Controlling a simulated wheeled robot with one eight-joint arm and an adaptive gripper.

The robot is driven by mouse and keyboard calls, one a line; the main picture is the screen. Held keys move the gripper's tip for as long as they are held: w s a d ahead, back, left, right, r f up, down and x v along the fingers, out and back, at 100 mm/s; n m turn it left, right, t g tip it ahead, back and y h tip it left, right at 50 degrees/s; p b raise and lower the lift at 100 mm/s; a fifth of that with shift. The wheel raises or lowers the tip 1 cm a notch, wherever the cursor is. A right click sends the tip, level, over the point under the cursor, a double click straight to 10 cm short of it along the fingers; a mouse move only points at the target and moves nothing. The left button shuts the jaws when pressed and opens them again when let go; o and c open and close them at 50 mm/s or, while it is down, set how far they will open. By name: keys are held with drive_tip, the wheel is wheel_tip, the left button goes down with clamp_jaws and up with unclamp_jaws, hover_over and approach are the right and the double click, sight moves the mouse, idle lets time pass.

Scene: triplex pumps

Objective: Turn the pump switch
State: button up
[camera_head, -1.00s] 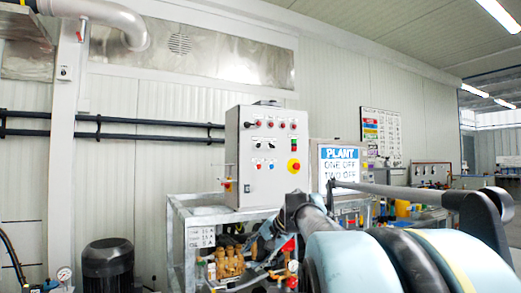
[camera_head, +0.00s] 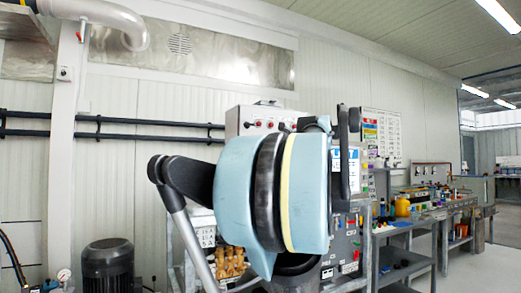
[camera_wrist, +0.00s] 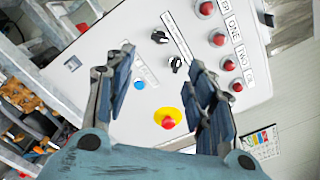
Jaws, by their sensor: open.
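The grey control panel (camera_wrist: 125,25) fills much of the wrist view, turned at an angle. Two black rotary switches, one higher (camera_wrist: 159,36) and one lower (camera_wrist: 177,64), sit on its face; I cannot tell which one is the pump switch. My gripper (camera_wrist: 162,54) is open and empty, with its fingers either side of these switches in the picture and apparently short of the panel. In the head view only the upper part of the panel (camera_head: 243,117) shows; my arm hides the rest, including the switches.
A red emergency stop on yellow (camera_wrist: 168,121) and a blue button (camera_wrist: 139,84) are close by on the panel. Several red buttons or lamps (camera_wrist: 217,39) line one side. A black motor (camera_head: 107,262) stands at left, a workbench (camera_head: 410,228) at right.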

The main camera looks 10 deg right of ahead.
drive_tip(key=x, duration=1.5)
drive_tip(key=shift+w, duration=0.15)
drive_tip(key=shift+a, duration=0.1)
drive_tip(key=c, duration=1.1)
